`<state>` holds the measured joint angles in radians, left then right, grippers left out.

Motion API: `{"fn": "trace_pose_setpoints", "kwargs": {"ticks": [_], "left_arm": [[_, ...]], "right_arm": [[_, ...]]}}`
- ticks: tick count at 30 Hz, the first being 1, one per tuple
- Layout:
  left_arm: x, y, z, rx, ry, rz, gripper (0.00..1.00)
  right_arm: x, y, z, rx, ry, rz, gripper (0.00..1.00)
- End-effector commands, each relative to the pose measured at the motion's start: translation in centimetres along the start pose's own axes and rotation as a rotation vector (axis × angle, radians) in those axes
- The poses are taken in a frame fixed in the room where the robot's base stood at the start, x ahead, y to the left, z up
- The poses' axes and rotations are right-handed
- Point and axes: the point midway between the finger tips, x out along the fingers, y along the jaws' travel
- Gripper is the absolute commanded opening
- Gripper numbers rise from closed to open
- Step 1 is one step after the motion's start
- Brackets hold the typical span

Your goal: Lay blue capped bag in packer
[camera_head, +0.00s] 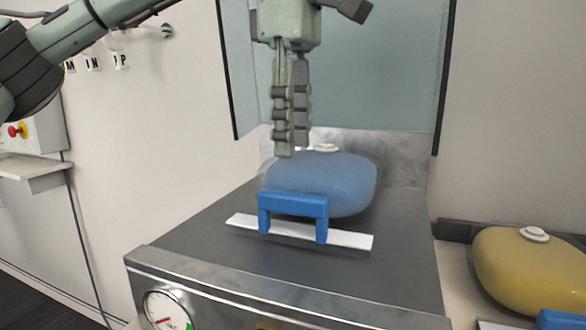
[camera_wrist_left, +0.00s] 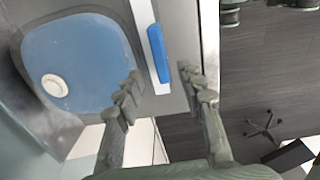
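The blue bag (camera_head: 335,182) with its white cap (camera_head: 327,148) lies on the grey metal deck of the packer (camera_head: 205,238). A blue handle (camera_head: 293,199) on a white strip (camera_head: 352,239) stands at its near end. My left gripper (camera_head: 287,150) points down above the bag in the head view and hides part of it. In the left wrist view its fingers (camera_wrist_left: 158,93) are spread, with nothing between the tips. The bag (camera_wrist_left: 85,60) and blue handle (camera_wrist_left: 158,54) lie beyond them. Grey-green parts (camera_wrist_left: 230,12) at that view's top may be my right gripper; its state is unclear.
The packer's clear lid (camera_head: 390,70) stands raised behind the deck, and a dial gauge (camera_head: 167,310) is on its front. A yellow capped bag (camera_head: 530,270) lies at the right, with another blue handle (camera_head: 560,319). Wall hooks (camera_head: 165,30) are at upper left.

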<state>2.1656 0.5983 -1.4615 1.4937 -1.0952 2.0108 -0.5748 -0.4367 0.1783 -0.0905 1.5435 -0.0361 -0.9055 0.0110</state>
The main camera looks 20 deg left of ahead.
Motion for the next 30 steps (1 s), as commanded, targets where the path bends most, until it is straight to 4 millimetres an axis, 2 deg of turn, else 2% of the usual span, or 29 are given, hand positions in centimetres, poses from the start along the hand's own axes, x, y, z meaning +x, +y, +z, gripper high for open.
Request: {"fn": "trace_pose_setpoints", "kwargs": {"ticks": [3,7,30], "left_arm": [[-1.5,0.0,0.0,-0.001,0.002,0.001,0.39],[-2.1,0.0,0.0,-0.001,0.001,-0.001,0.39],[-2.2,0.0,0.0,0.0,0.0,-0.001,0.39]], "right_arm": [[0.1,0.0,0.1,0.0,-0.001,0.0,0.4],[0.1,-0.1,0.1,-0.001,-0.002,0.0,0.4],[0.1,-0.1,0.1,-0.001,-0.002,-0.001,0.4]]}}
